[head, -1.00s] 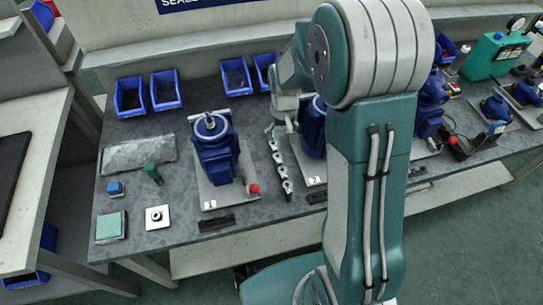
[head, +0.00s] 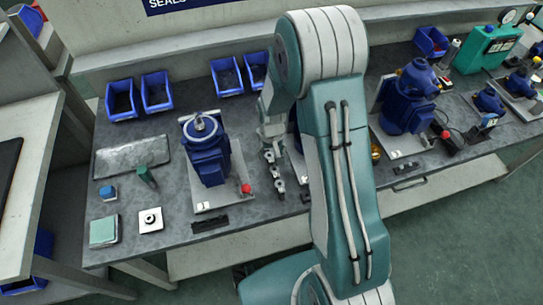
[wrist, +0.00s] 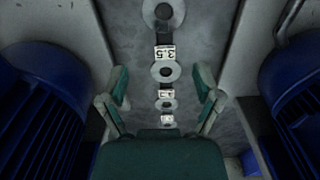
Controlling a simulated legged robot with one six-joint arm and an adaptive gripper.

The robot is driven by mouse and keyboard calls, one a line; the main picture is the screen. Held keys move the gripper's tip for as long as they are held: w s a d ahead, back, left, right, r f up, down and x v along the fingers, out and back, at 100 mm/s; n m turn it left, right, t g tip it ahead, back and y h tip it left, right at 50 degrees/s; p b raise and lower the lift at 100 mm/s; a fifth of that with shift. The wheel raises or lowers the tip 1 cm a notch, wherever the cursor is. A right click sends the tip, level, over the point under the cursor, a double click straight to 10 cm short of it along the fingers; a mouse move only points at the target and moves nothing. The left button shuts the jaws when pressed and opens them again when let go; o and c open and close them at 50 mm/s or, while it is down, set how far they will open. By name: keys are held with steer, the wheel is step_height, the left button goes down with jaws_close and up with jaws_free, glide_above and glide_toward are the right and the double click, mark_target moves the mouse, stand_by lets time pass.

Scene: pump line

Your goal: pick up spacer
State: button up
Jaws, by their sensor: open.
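A row of ring-shaped spacers runs down a dark strip with white number labels. In the wrist view one spacer (wrist: 166,72) lies just below a label that reads 3.5 upside down, with a larger ring (wrist: 163,11) above it and a smaller ring (wrist: 165,103) below. The row also shows in the head view (head: 274,172), between two pump stations. My gripper (wrist: 162,88) is open and empty, one finger on each side of the row. In the head view my gripper (head: 271,131) is above the far end of the row, partly hidden by my arm. Its height above the spacers is unclear.
Blue pump units flank the row closely, one on the left (head: 206,150) and one on the right, mostly hidden by my arm. Blue bins (head: 157,91) stand at the back. A green block (head: 104,230) and a square plate (head: 150,220) lie at the left.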

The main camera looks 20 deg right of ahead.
steer(key=shift+a, duration=0.15)
steer(key=shift+a+f, duration=0.15)
steer(key=shift+a, duration=0.2)
steer(key=shift+d+f, duration=0.1)
steer(key=shift+d, duration=0.2)
steer(key=shift+a, duration=0.15)
steer(key=c, duration=0.9)
steer(key=shift+o, duration=0.2)
